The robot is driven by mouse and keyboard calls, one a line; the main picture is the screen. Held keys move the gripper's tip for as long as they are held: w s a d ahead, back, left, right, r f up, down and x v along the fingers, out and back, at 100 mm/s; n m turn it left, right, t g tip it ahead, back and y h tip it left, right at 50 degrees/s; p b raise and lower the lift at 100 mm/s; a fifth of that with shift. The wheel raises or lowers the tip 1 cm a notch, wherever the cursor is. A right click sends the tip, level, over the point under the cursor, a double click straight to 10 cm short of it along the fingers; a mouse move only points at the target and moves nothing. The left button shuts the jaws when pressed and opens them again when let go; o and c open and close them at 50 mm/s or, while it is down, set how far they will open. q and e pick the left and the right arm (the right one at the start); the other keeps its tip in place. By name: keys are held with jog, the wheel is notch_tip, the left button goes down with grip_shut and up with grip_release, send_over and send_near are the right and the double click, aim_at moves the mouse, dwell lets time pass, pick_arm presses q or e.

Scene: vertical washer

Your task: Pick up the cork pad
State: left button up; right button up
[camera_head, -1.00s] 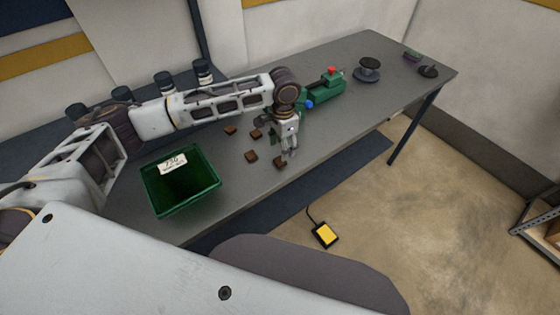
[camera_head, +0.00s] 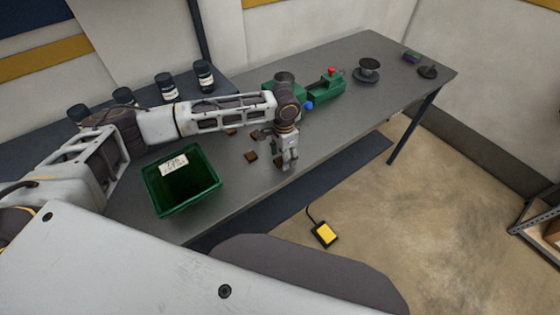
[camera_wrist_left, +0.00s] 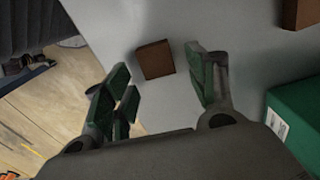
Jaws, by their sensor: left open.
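A small brown square cork pad (camera_wrist_left: 155,59) lies flat on the grey table (camera_wrist_left: 110,25), near its edge, in the left wrist view. In the head view this pad (camera_head: 279,161) is mostly hidden behind my left gripper (camera_head: 289,164). The left gripper is open and points down over the table's front edge area. In the wrist view its green-padded fingers (camera_wrist_left: 158,76) stand on either side of the pad, with a gap on both sides; nothing is held. Other brown pads lie to the left, one in the clear (camera_head: 251,156). My right gripper is not seen.
A green bin (camera_head: 152,187) stands on the table left of the gripper.

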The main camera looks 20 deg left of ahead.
pick_arm(q)
jog(key=shift+f, duration=0.45)
jog(key=c, duration=0.7)
jog(key=shift+c, duration=0.2)
